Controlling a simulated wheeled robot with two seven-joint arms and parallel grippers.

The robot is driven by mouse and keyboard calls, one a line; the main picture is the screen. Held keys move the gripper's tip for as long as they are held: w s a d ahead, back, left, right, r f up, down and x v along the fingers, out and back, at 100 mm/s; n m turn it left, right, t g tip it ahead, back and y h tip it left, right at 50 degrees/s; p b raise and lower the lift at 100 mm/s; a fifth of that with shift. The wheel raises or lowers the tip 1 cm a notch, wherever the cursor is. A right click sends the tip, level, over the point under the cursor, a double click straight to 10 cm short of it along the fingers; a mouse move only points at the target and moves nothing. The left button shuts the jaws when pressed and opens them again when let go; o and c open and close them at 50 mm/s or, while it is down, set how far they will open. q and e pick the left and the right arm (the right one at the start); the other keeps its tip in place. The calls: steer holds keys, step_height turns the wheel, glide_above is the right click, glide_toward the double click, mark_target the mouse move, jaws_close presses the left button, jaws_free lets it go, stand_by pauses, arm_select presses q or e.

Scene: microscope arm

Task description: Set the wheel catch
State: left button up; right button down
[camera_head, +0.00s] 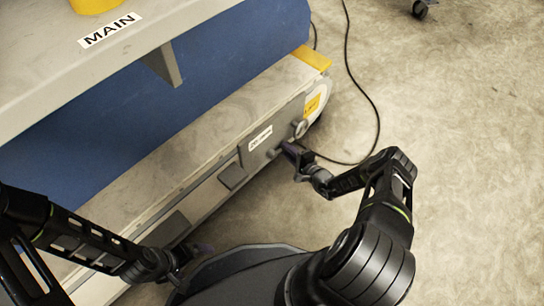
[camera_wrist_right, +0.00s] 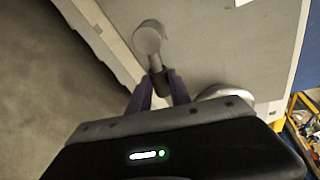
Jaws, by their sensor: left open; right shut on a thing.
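A grey lever with a rounded knob (camera_wrist_right: 148,38), which looks like the wheel catch, stands out from the side of the grey base; its end also shows small in the head view (camera_head: 273,153). My right gripper (camera_head: 288,149) is shut on the lever's shaft, with purple fingers either side of it in the right wrist view (camera_wrist_right: 158,88). A round grey disc (camera_head: 300,128) sits just above it on the base, partly hidden by my gripper in the wrist view (camera_wrist_right: 225,92). My left gripper (camera_head: 192,252) is low beside the base, apart from the lever; its fingertips are small and dark.
The long grey base (camera_head: 190,150) carries a white label (camera_head: 260,138) and a yellow warning sticker (camera_head: 312,104). A shelf marked MAIN (camera_head: 50,65) overhangs it at upper left. A black cable (camera_head: 375,110) runs across the floor.

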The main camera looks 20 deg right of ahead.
steer(key=shift+d+r+n+t+h+p, duration=0.1)
steer(key=shift+r+n+t+h+p, duration=0.25)
steer(key=shift+r+n+p, duration=0.65)
steer(key=shift+f+n, duration=0.2)
steer(key=shift+n, duration=0.1)
steer(key=c, duration=1.2)
jaws_free()
